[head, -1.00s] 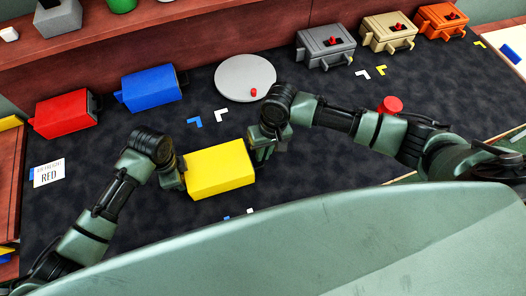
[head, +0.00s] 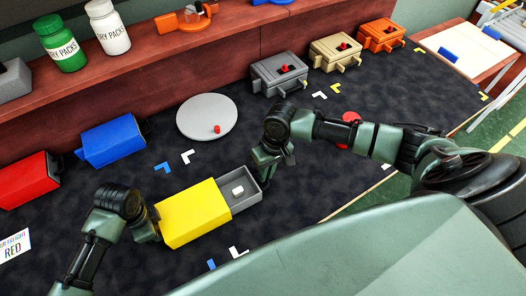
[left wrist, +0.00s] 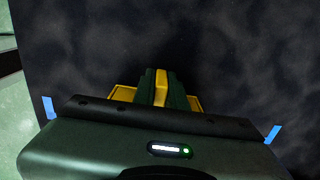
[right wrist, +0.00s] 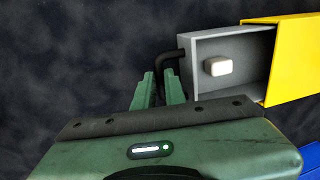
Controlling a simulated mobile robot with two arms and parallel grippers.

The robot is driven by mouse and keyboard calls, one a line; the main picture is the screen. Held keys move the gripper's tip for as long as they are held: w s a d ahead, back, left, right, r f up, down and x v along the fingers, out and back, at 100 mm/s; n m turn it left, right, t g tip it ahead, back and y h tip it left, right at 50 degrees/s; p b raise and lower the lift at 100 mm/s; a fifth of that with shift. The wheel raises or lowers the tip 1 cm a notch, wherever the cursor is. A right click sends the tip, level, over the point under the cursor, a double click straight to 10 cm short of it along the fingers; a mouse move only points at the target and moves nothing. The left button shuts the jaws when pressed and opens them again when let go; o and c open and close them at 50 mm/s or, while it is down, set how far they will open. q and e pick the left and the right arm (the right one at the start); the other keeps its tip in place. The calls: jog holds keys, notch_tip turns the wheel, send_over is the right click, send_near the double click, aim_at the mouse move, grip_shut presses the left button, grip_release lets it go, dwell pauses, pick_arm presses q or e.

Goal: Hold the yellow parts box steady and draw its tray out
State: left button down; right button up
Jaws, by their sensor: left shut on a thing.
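The yellow parts box (head: 192,216) lies on the dark table mat. Its grey tray (head: 248,207) sticks out of the right end, with a small white block (head: 238,190) inside. My left gripper (head: 157,232) is at the box's left end. In the left wrist view its fingers (left wrist: 162,88) are shut on a yellow piece of the box. My right gripper (head: 262,172) is at the tray's outer end. In the right wrist view its fingers (right wrist: 161,88) straddle the dark tray handle (right wrist: 166,58) and look closed on it; the contact is partly hidden.
A blue box (head: 112,140) and a red box (head: 25,180) lie to the left. A grey round disc (head: 205,118) with a small red piece is behind. Grey (head: 280,76), tan (head: 336,54) and orange (head: 382,38) boxes stand at the back right. Bare mat lies right of the tray.

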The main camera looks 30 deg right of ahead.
jog(key=o, duration=0.3)
jog(key=shift+r, duration=0.15)
notch_tip(320, 180, up, 12)
jog(key=d, duration=0.2)
jog(key=shift+f, duration=0.2)
pick_arm(q)
jog(key=c, duration=1.4)
grip_release()
jog(key=shift+o, duration=0.2)
jog(key=shift+r, duration=0.1)
